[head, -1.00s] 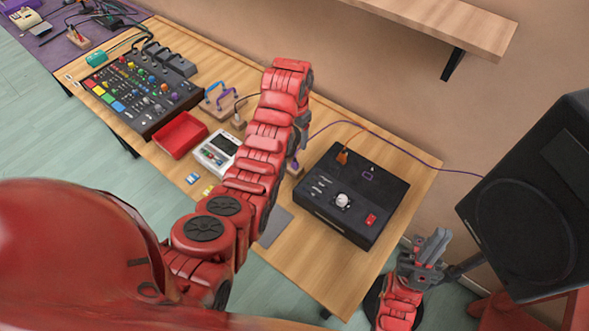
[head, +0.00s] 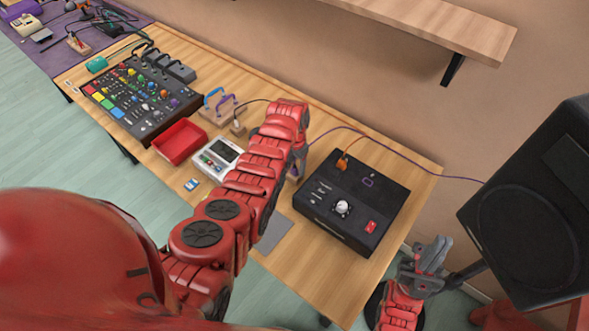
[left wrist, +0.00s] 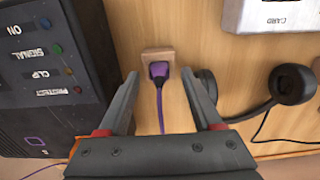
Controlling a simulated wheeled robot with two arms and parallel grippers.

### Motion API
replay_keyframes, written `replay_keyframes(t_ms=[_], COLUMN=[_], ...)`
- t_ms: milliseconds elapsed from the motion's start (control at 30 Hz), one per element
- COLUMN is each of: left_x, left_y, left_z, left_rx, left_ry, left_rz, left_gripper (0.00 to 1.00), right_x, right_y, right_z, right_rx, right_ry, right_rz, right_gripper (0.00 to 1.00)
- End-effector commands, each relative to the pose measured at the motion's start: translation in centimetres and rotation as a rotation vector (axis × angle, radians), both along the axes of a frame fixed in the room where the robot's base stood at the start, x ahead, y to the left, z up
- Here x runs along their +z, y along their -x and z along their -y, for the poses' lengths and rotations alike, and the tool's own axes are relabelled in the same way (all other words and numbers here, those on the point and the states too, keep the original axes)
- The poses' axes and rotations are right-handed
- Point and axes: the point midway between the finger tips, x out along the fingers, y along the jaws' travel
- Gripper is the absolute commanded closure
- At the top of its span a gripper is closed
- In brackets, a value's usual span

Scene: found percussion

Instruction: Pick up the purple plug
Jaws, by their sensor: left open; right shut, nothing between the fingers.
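The purple plug (left wrist: 158,70) sits in a small wooden block (left wrist: 150,54) in the left wrist view, with its purple cord (left wrist: 160,108) running down toward the wrist. My left gripper (left wrist: 160,78) is open, one finger on each side of the plug and cord, with gaps on both sides. In the head view my left gripper (head: 297,166) is beside the black box, and my red arm hides most of the plug and block. My right gripper (head: 432,254) is shut and empty, off the table's right end near the speaker.
A black box (head: 350,225) with a white knob and red switch stands right of my left gripper. Headphones (left wrist: 292,84) lie right of the plug. A white device (head: 216,160), red tray (head: 180,141) and mixer (head: 140,100) are further left. A speaker (head: 530,210) stands at right.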

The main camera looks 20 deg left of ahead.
Motion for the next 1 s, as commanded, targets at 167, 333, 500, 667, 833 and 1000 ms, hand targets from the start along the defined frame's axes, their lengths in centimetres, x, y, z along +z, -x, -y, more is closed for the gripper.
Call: replay_keyframes(t_ms=[167, 333, 500, 667, 833, 1000], left_x=[-1.2, -1.7, -1.8, -1.8, -1.8, -1.8], left_y=[0.1, 0.1, 0.1, 0.1, 0.1, 0.1], left_z=[0.0, 0.0, 0.0, 0.0, 0.0, 0.0], left_rx=[0.000, -0.001, -0.001, -0.001, -0.001, -0.001], left_ry=[0.000, 0.001, 0.000, 0.000, 0.000, 0.000], left_rz=[-0.003, -0.001, 0.000, -0.001, -0.002, -0.002], left_gripper=[0.34, 0.34, 0.34, 0.50, 0.81, 1.00], right_x=[0.0, 0.0, 0.0, 0.0, 0.0, 0.0], right_y=[0.0, 0.0, 0.0, 0.0, 0.0, 0.0], right_z=[0.0, 0.0, 0.0, 0.0, 0.0, 0.0], right_rx=[0.000, 0.000, 0.000, 0.000, 0.000, 0.000], right_ry=[0.000, 0.000, 0.000, 0.000, 0.000, 0.000], right_rz=[0.000, 0.000, -0.001, 0.000, 0.000, 0.000], right_gripper=[1.00, 1.00, 1.00, 1.00, 1.00, 1.00])
